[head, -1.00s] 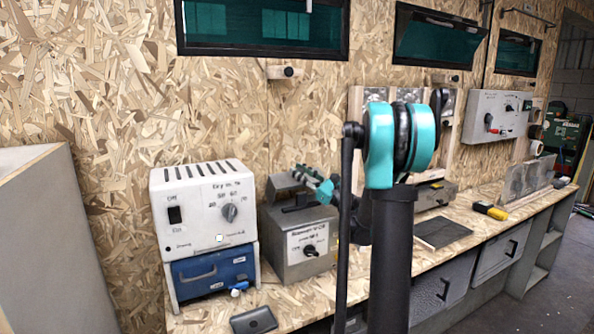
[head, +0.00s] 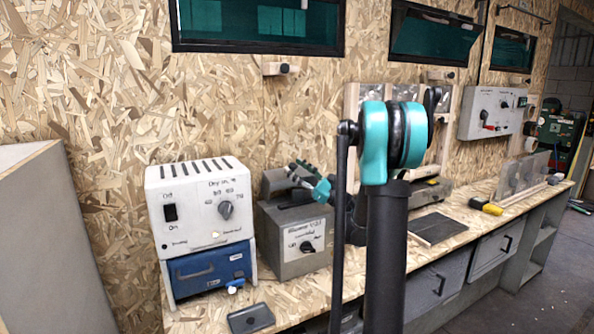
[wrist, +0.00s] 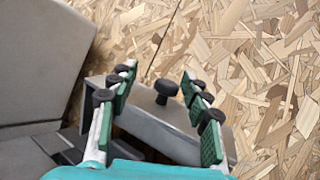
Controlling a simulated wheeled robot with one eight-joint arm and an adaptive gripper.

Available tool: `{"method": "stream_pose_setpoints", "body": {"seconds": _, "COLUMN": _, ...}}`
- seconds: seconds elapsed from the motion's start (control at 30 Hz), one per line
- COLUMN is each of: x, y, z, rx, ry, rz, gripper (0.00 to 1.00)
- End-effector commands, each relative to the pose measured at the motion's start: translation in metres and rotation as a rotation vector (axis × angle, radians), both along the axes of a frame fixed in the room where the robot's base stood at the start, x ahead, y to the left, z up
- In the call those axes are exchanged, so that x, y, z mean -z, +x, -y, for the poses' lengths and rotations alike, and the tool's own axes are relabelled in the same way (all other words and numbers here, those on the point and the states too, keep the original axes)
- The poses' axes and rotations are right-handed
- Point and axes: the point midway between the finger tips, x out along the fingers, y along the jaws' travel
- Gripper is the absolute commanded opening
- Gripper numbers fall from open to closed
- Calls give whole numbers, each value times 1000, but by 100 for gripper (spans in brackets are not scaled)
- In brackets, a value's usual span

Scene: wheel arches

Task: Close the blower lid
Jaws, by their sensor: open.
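The blower (head: 306,246) is a grey metal box with a dial on its white front label. In the head view its grey lid (head: 273,182) stands raised at the back of the box, near the wall. My gripper (head: 296,172) is above the box beside the lid and hides part of it. In the wrist view my gripper (wrist: 164,84) is open, with green pads on its fingers. The grey lid (wrist: 160,128) lies behind the fingers. Its black knob (wrist: 166,88) shows between the fingertips; I cannot tell whether anything touches it.
A white dryer box (head: 202,212) on a blue drawer unit (head: 207,270) stands left of the blower. A dark tray (head: 250,318) lies in front. A dark plate (head: 437,228) and yellow tool (head: 487,207) lie right. A chipboard wall (head: 110,90) stands close behind.

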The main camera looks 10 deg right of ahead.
Motion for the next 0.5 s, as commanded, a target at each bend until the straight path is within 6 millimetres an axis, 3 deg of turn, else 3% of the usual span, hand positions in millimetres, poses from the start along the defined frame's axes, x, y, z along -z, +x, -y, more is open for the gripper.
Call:
{"method": "stream_pose_setpoints", "body": {"seconds": 0.27, "x": 6, "y": -7, "z": 9, "rx": 2, "ry": 1, "rz": 0, "gripper": 48}}
{"method": "stream_pose_setpoints", "body": {"seconds": 0.5, "x": 26, "y": -34, "z": 41, "rx": 4, "ry": 1, "rz": -1, "gripper": 48}}
